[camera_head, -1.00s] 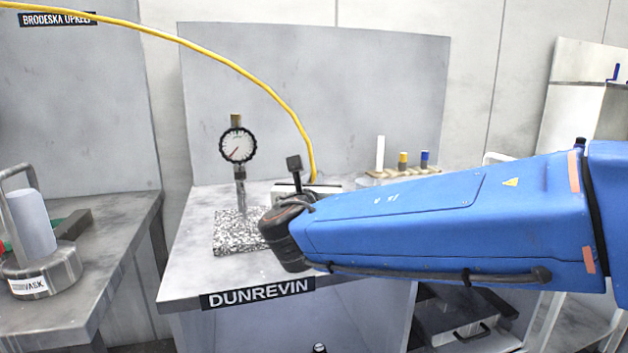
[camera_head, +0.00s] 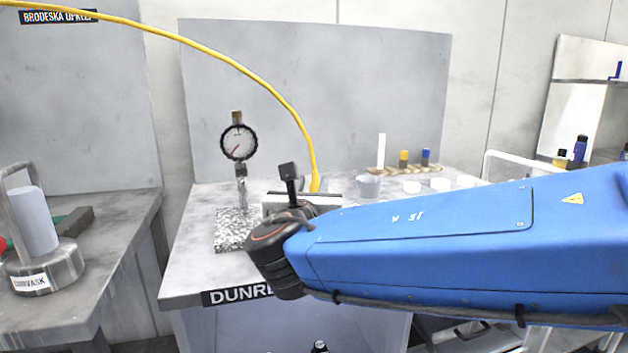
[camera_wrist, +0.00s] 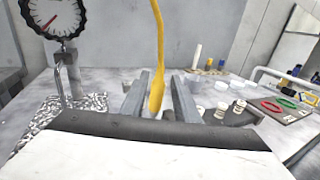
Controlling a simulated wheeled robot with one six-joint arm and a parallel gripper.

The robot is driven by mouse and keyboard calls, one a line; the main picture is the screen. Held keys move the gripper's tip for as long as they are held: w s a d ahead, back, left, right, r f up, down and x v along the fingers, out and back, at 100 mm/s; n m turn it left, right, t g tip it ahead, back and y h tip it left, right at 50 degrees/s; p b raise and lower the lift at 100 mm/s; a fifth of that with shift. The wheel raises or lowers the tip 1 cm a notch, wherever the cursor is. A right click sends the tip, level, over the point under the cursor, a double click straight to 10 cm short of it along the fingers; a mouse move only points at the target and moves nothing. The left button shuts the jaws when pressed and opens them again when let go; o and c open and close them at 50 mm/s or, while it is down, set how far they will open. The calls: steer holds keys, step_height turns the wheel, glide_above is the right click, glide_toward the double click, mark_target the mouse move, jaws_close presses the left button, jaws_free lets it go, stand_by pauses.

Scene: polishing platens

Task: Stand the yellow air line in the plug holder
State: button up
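The yellow air line (camera_head: 268,81) arcs in from the upper left and drops to the bench behind my gripper (camera_head: 302,199). In the wrist view the line (camera_wrist: 159,45) hangs nearly upright, its thicker lower end between the two grey fingers of my gripper (camera_wrist: 160,88). The fingers stand apart, with a gap visible on each side of the line. Whether the line's end touches the bench is hard to tell. I cannot surely pick out the plug holder; a dark block (camera_wrist: 236,116) beside white cups stands right of the fingers in the wrist view.
A dial gauge (camera_head: 239,142) on a stand rises from a speckled plate (camera_head: 230,232) left of my gripper. A wooden rack (camera_head: 381,169) with white, yellow and blue-topped items stands behind right, near white cups (camera_head: 412,187). A grey panel (camera_head: 330,90) backs the bench.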

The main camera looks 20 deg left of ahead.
steer(key=shift+v, duration=2.95)
